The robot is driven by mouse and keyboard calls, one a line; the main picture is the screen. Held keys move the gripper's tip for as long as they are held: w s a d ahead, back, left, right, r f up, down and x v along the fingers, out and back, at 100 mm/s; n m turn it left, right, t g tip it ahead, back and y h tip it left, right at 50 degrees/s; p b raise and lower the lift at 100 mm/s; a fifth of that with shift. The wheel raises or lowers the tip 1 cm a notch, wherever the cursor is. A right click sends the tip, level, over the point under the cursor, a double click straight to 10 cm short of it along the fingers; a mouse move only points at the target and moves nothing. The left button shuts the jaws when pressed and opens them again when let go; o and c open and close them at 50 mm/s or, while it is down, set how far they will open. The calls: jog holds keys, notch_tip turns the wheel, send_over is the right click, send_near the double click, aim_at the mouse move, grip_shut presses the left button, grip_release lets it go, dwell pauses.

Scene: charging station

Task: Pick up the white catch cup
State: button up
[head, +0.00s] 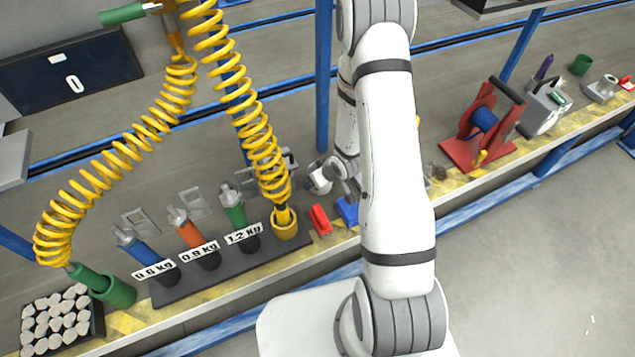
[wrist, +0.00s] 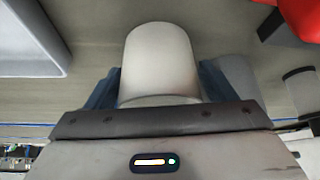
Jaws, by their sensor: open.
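In the wrist view a plain whitish-grey rounded cup (wrist: 160,62), which I take to be the white catch cup, stands between the two dark blue fingers of my gripper (wrist: 160,88). The fingers are apart, one on each side of the cup. I cannot tell whether either finger touches it. The lower part of the cup is hidden behind the gripper's dark front edge. In the head view my arm hides most of the gripper, and I cannot make out the cup there.
A red reel stand (head: 481,130) is right of my arm on the bench. A red block (head: 320,219) and a blue block (head: 347,210) lie left of the arm. A dark rack (head: 225,279) holds weighted cylinders. Yellow coiled hoses (head: 262,150) hang at left.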

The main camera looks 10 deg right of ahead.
jog(key=shift+w+a+f, duration=0.1)
jog(key=shift+w+f, duration=0.05)
jog(key=shift+f, duration=0.2)
jog(key=shift+c, duration=0.3)
jog(key=c, duration=0.7)
jog(key=shift+r, duration=0.15)
